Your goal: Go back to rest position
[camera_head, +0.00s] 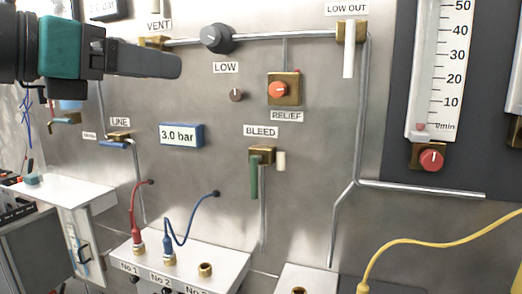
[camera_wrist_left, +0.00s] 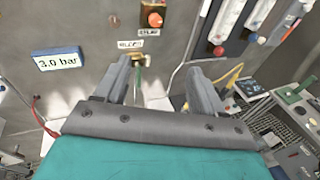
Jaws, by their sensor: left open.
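My left gripper (camera_head: 160,64) comes in at the upper left of the head view, in front of the steel panel (camera_head: 330,120). In the left wrist view its two grey fingers (camera_wrist_left: 158,68) stand apart with nothing held between them. The BLEED valve (camera_head: 262,157), brass with a green lever (camera_head: 254,180) hanging down, is on the panel. In the left wrist view the valve shows beyond the gap between the fingers, apart from them. My right gripper is in neither view.
The panel carries a black LOW knob (camera_head: 213,38), an orange RELIEF knob (camera_head: 278,90), a LINE valve (camera_head: 116,139) with a blue lever and a 3.0 bar display (camera_head: 181,135). Below, red and blue cables plug into a white box (camera_head: 220,266). A yellow cable (camera_head: 430,243) crosses the lower right.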

